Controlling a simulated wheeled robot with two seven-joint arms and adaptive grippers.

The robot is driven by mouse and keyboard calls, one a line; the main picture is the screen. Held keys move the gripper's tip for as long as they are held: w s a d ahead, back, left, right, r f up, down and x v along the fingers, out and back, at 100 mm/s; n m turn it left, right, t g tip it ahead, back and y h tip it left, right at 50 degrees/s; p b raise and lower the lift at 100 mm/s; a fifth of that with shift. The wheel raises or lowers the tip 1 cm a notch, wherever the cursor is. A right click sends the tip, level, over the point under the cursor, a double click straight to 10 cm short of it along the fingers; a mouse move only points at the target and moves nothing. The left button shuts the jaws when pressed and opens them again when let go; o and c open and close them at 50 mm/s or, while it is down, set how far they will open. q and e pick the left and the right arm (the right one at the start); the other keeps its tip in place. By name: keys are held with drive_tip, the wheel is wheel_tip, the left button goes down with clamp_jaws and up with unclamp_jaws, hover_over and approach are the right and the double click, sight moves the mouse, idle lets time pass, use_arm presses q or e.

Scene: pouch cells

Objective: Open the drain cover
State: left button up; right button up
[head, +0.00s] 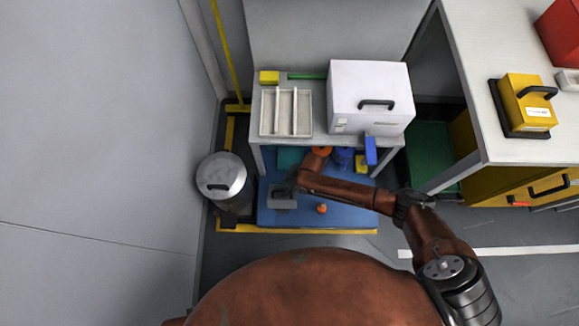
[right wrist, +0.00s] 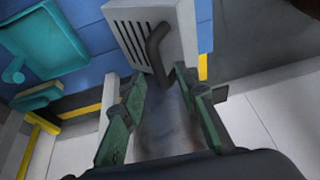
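The drain cover is a grey slotted block (right wrist: 132,38) with a dark curved handle (right wrist: 156,55) at the top of the right wrist view. In the head view the grey cover (head: 283,204) sits on the blue floor mat below the table, partly hidden by my right gripper (head: 284,190). In the right wrist view my right gripper (right wrist: 167,92) has its two green fingers spread apart. The handle's lower end lies just beyond and between the fingertips; I see no finger closed on it. My left gripper is out of view.
A blue mat (head: 345,216) with a small orange object (head: 322,208) lies under the grey table (head: 318,138). A grey lidded bin (head: 222,176) stands left. The table bears a white box (head: 370,88) and a divided tray (head: 265,118). The floor in front is clear.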

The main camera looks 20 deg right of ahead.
drive_tip(key=v, duration=0.9)
drive_tip(key=shift+r, duration=0.4)
drive_tip(key=shift+d, duration=0.15)
drive_tip(key=shift+c, duration=0.3)
